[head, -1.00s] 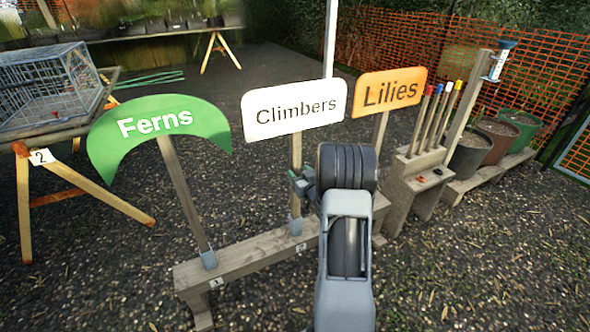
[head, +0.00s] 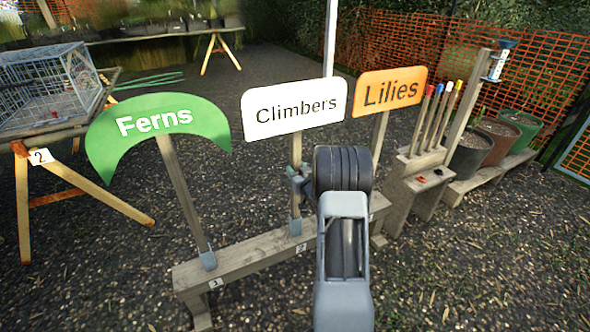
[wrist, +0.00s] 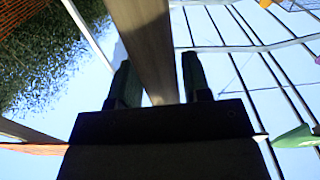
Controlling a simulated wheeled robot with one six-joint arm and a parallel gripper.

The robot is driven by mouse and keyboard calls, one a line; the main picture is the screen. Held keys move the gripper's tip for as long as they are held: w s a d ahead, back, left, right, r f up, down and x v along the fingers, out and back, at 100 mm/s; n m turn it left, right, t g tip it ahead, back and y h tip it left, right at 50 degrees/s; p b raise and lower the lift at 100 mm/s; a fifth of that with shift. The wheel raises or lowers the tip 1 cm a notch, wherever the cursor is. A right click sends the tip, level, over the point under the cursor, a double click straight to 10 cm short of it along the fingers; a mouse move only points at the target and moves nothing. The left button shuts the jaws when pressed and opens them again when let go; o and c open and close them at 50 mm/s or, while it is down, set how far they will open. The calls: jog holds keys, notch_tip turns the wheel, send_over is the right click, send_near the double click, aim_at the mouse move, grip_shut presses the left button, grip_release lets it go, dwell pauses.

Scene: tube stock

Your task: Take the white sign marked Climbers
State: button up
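The white Climbers sign (head: 294,107) stands upright on a wooden post (head: 296,165) set in the numbered wooden bench (head: 245,254), between the green Ferns sign (head: 157,128) and the orange Lilies sign (head: 390,92). My gripper (head: 298,184) is at the post, below the white board, partly hidden by my dark wrist. In the wrist view the two dark fingers of my gripper (wrist: 158,82) stand on either side of a wooden post (wrist: 145,45). The gripper looks open, with a thin bright gap between post and left finger. The board is not visible there.
A wire cage (head: 48,88) stands on a trestle table at the left. Colour-topped tools (head: 432,118) stand in a wooden holder right of the Lilies sign, with several pots (head: 497,142) beyond. The gravel in front is clear.

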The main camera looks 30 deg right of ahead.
aim_at(298, 140)
jog(key=shift+r, duration=0.1)
jog(key=c, duration=0.7)
jog(key=shift+r, duration=0.1)
jog(key=shift+r+p, duration=3.55)
jog(key=shift+r, duration=2.6)
